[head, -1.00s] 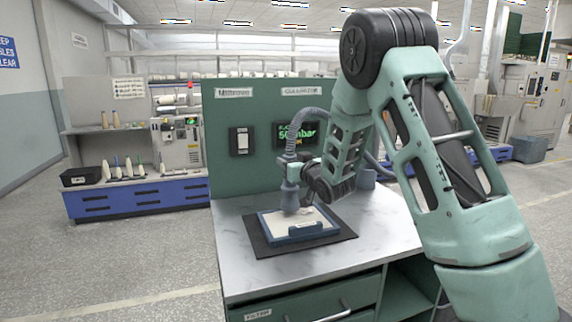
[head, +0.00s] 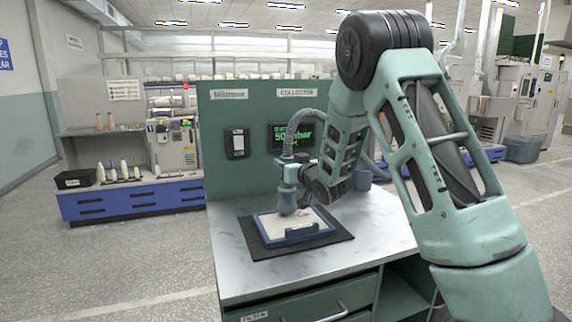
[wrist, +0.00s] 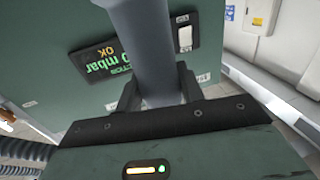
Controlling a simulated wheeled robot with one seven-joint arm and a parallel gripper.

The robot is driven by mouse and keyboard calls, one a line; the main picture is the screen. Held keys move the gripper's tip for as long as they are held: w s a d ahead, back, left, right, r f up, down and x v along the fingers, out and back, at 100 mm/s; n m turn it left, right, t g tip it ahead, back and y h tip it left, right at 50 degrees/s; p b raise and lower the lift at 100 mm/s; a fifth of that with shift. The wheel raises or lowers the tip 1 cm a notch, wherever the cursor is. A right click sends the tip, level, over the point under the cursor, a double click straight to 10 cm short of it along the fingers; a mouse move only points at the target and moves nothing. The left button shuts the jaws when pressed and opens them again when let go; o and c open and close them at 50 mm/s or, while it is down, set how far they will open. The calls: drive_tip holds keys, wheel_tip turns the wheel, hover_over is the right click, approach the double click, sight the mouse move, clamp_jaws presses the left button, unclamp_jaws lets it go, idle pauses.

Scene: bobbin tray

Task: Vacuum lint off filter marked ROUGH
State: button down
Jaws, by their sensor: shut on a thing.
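My gripper (head: 290,174) is shut on a grey-blue vacuum nozzle (head: 287,198) with a ribbed hose (head: 301,121) rising from its top. In the wrist view the grey nozzle tube (wrist: 150,60) stands between the jaws. The nozzle points down over the left part of a blue-framed filter (head: 318,238) with a pale surface, and its mouth is at or very near that surface. Greyish-brown lint (head: 306,212) shows just right of the nozzle. The filter lies on a dark mat (head: 262,252) on the bench. I cannot read any ROUGH mark.
The bench top (head: 375,232) is clear right of the mat. A green panel behind it carries a white switch (head: 237,143) and a lit pressure display (head: 292,134) showing green text. A grey-blue cup-like holder (head: 362,179) stands at the back right.

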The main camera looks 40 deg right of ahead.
drive_tip(key=d, duration=0.1)
drive_tip(key=s+d, duration=0.1)
drive_tip(key=d, duration=0.1)
drive_tip(key=s+d, duration=0.1)
drive_tip(key=d, duration=0.1)
drive_tip(key=shift+s+b, duration=0.15)
drive_tip(key=shift+b, duration=0.2)
drive_tip(key=shift+r, duration=0.1)
idle(0.9)
wheel_tip(320, 180, up, 6)
drive_tip(key=p, duration=0.3)
idle(0.6)
